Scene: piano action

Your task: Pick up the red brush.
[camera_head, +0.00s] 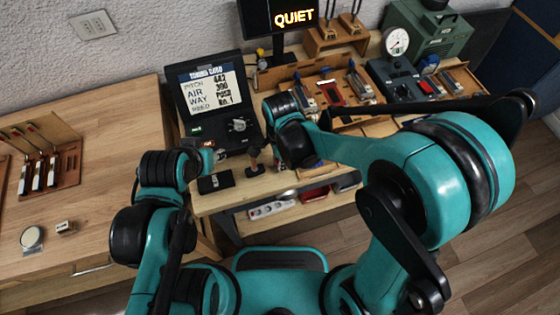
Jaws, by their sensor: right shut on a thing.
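My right gripper (297,147) is over the middle of the workbench, seen from behind. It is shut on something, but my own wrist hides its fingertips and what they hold. I cannot make out a red brush for certain. A red piece (330,92) lies in the wooden tray (288,78) beyond my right gripper, too small to identify. My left gripper (208,151) is at the left part of the bench, near the black case; its fingers are too small and covered to judge.
An open black case with a lit screen (211,91) stands behind my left gripper. A small black box (215,182) lies on the bench. A green machine with a dial (430,32) is at the back right. A rack of tools (52,165) stands on the left table.

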